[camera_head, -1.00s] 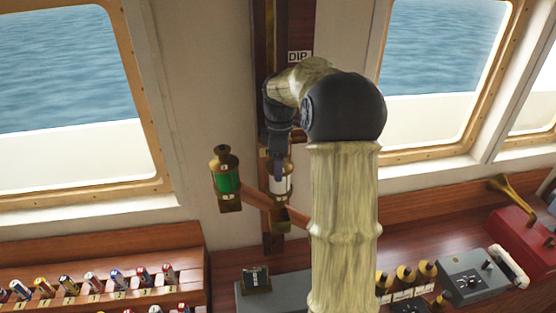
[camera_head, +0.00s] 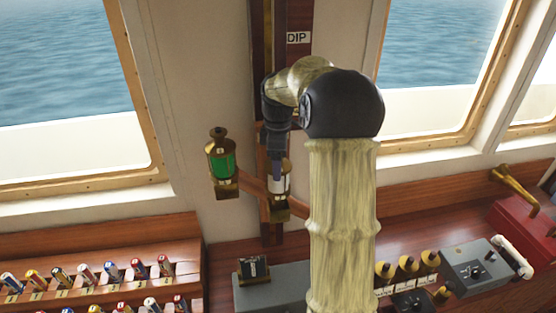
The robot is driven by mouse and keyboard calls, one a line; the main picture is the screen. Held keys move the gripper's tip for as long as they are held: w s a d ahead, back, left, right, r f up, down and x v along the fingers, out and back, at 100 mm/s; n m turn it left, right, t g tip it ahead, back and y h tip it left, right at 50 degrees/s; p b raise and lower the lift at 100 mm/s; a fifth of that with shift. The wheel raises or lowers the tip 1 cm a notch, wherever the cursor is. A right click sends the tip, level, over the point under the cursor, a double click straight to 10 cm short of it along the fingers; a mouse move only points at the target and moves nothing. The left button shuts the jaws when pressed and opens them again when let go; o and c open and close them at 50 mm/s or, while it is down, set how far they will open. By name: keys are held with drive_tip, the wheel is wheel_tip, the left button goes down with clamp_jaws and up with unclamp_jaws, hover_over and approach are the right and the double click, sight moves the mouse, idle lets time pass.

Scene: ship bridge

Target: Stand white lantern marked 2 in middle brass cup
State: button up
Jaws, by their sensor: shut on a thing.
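The white lantern (camera_head: 282,184) is upright below my gripper (camera_head: 276,172), which is shut on its top. Its number cannot be read here. Its lower end is at the middle brass cup (camera_head: 290,208) on the wooden bracket (camera_head: 254,185). Lantern and cup overlap in the picture, and I cannot tell whether the lantern rests in the cup. A green lantern (camera_head: 221,160) stands upright in the left brass cup (camera_head: 224,189). My arm hides the bracket's right side, so no right cup shows.
A wooden rack of signal flags (camera_head: 110,270) is at the lower left. A grey box (camera_head: 285,288) with a small dark block stands below the bracket. Brass-topped items, a grey control box (camera_head: 478,273) and a red box (camera_head: 522,226) are at the right. Windows flank the post.

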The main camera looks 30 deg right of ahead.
drive_tip(key=shift+f+b, duration=1.2)
drive_tip(key=shift+f, duration=1.05)
drive_tip(key=shift+w, duration=0.1)
drive_tip(key=o, duration=1.8)
wheel_tip(320, 180, up, 17)
drive_tip(key=shift+r+b, duration=0.2)
drive_tip(key=shift+b, duration=0.65)
drive_tip(key=shift+a, duration=0.1)
